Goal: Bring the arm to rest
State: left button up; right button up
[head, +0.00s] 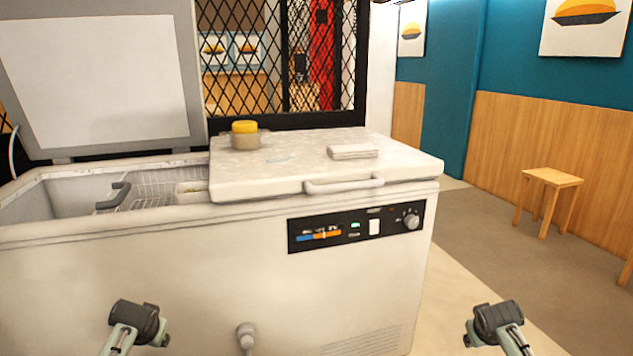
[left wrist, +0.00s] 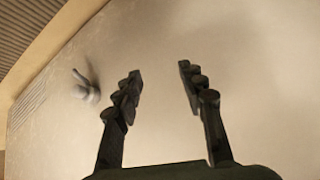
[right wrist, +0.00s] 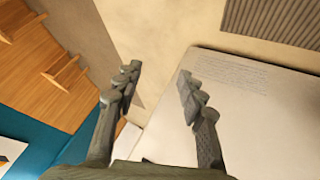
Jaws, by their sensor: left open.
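My left arm comes in at the bottom left of the head view, in front of the freezer; its fingers are not seen there. In the left wrist view my left gripper (left wrist: 160,95) is open and empty, with the freezer's pale front behind it. My right arm comes in at the bottom right of the head view, beside the freezer's right end. In the right wrist view my right gripper (right wrist: 160,90) has its fingers apart with nothing between them. Neither gripper touches anything in view.
A chest freezer (head: 350,280) stands close in front, its left lid (head: 100,85) raised and its right lid (head: 290,165) shut. A yellow-lidded jar (head: 245,136) and a folded cloth (head: 353,151) lie on the shut lid. A wooden stool (head: 550,180) stands at right on open floor.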

pick_arm(q)
jog(key=s+d+f+g+h, duration=0.1)
jog(key=s+d+f, duration=0.2)
jog(key=s, duration=0.8)
jog(key=s+d+f+g, duration=0.1)
jog(key=s+d+f, duration=0.3)
jog(key=s, duration=0.7)
jog(key=s+d+f+g+h, duration=0.1)
jog(key=s+d+f, duration=0.3)
jog(key=s+f, duration=0.3)
jog(key=s, duration=0.5)
jog(key=shift+d+m+g+h, duration=0.15)
jog(key=shift+m+g+h, duration=0.15)
jog(key=shift+m, duration=0.1)
pick_arm(e)
jog(key=s+a+f+g+y, duration=0.1)
jog(key=s+a+f, duration=0.2)
jog(key=s, duration=0.8)
jog(key=s+a+f+g, duration=0.1)
jog(key=s+a+f, duration=0.3)
jog(key=s, duration=0.7)
jog(key=s+a+f+g+y, duration=0.1)
jog(key=s+a+f, duration=0.3)
jog(key=s+f, duration=0.3)
jog(key=s, duration=0.5)
jog(key=shift+a+n+g+y, duration=0.15)
jog(key=shift+n+g+y, duration=0.15)
jog(key=shift+n, duration=0.1)
pick_arm(q)
jog(key=shift+f, duration=0.1)
